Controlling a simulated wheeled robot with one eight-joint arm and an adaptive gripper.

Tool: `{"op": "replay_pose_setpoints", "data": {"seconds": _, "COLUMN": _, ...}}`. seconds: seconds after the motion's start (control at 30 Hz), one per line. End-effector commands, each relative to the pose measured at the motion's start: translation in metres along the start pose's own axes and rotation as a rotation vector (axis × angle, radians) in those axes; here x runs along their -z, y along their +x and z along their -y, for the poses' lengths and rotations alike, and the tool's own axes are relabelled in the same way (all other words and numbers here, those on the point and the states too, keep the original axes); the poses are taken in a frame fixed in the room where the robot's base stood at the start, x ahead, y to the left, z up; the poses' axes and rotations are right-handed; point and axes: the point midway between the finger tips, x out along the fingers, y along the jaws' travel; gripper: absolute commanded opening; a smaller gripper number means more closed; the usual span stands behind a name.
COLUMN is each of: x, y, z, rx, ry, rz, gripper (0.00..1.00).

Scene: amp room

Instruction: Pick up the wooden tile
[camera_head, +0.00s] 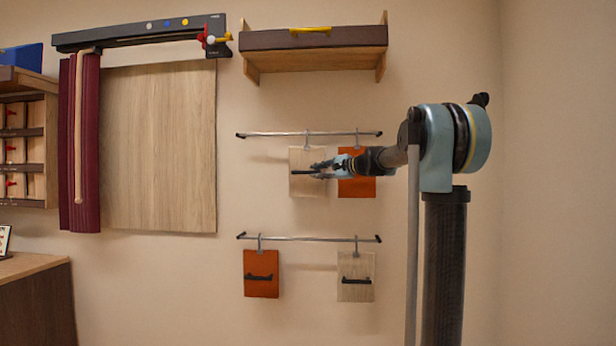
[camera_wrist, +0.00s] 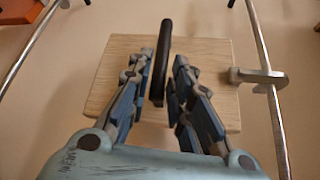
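A pale wooden tile (camera_head: 301,187) with a black bar handle hangs from a hook on the upper rail. It fills the middle of the wrist view (camera_wrist: 215,62), with its black handle (camera_wrist: 165,45) standing out from its face. My gripper (camera_head: 313,170) is in front of this tile; in the wrist view my gripper (camera_wrist: 163,62) is open, with one finger on each side of the handle. The fingers are not closed on it; whether either touches it is unclear. A second wooden tile (camera_head: 356,268) with a black handle hangs lower right.
An orange tile (camera_head: 357,188) hangs just right of the upper wooden tile, partly behind my arm. Another orange tile (camera_head: 261,288) hangs lower left. The upper rail (camera_head: 285,134) and lower rail (camera_head: 300,238) run along the wall. A shelf (camera_head: 320,38) is above.

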Motion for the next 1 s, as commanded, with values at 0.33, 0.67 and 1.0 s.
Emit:
{"op": "replay_pose_setpoints", "data": {"seconds": 0.33, "x": -0.003, "y": 0.023, "z": 0.0, "rx": 0.0, "ry": 0.0, "rz": 0.002, "gripper": 0.19}}
{"op": "replay_pose_setpoints", "data": {"seconds": 0.67, "x": -0.005, "y": 0.056, "z": 0.0, "rx": 0.0, "ry": 0.001, "rz": 0.002, "gripper": 0.19}}
{"op": "replay_pose_setpoints", "data": {"seconds": 1.0, "x": -0.005, "y": 0.056, "z": 0.0, "rx": -0.001, "ry": 0.0, "rz": 0.001, "gripper": 0.0}}
